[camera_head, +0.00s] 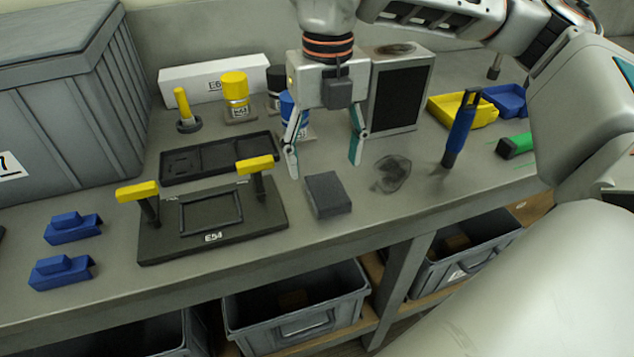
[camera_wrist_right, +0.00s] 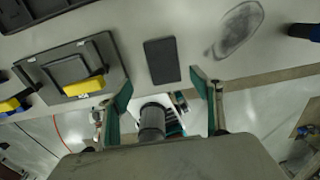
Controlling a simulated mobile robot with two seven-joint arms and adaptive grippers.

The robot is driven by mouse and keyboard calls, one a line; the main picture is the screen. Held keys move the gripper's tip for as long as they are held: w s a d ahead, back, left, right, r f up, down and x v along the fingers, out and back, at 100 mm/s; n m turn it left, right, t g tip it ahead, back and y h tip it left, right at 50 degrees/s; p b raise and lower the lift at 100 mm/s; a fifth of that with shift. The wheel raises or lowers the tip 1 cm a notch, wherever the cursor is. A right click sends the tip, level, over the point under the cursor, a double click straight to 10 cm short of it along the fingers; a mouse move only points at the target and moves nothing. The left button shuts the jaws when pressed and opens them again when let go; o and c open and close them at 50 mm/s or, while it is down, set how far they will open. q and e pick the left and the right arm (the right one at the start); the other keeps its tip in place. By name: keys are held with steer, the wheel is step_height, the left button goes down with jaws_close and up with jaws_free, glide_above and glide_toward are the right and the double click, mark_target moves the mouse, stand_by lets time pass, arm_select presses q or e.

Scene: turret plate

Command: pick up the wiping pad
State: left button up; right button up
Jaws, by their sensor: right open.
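The wiping pad (camera_head: 327,194) is a dark grey rectangular block lying flat on the grey workbench, just right of the black E54 plate. It also shows in the right wrist view as a dark rectangle (camera_wrist_right: 162,61) at upper middle. My right gripper (camera_head: 324,167) points down above the bench, slightly behind and above the pad in the head view. Its fingers are spread and empty. In the right wrist view, the open fingers (camera_wrist_right: 161,88) stand to the left and right of the pad's near end, apart from it. My left gripper is out of view.
The E54 turret plate (camera_head: 215,240) with yellow-handled clamps stands left of the pad. A dark smudge (camera_head: 391,174) and an upright blue tool (camera_head: 461,130) are to the right. A grey box with a dark front (camera_head: 397,92) stands behind. Blue blocks (camera_head: 72,227) lie at left.

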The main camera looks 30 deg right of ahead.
mark_target(327, 188)
steer(key=shift+d+f+b, duration=0.2)
steer(key=shift+f, duration=1.75)
steer(key=shift+d+f+b, duration=0.15)
steer(key=shift+d+f, duration=0.05)
steer(key=shift+f, duration=1.7)
steer(key=c, duration=1.1)
